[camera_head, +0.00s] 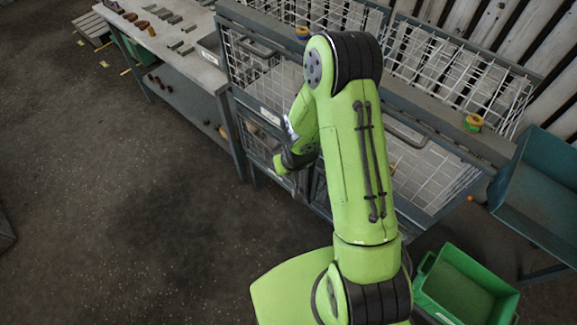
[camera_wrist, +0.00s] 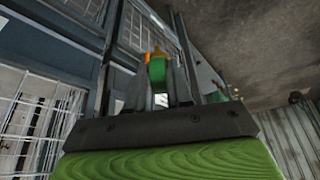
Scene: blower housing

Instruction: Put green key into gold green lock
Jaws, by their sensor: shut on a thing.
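My gripper (camera_wrist: 158,78) is shut on a green piece (camera_wrist: 157,69), which looks like the green key, between its fingers in the wrist view. An orange-gold patch (camera_wrist: 150,54) shows right at its far end; I cannot tell whether it is part of the key or something behind it. In the head view my arm reaches down to the front of the wire cages, and the fingertips and key are hidden there. A small gold and green round item (camera_head: 473,122), possibly the lock, sits on the right cage's top edge.
Grey-framed wire cages (camera_head: 262,118) stand close before my arm. Another small gold item (camera_head: 302,32) sits on their top. A workbench (camera_head: 165,45) with small parts is at upper left. A green bin (camera_head: 465,285) and a blue-grey trough (camera_head: 545,185) are at right. The floor at left is clear.

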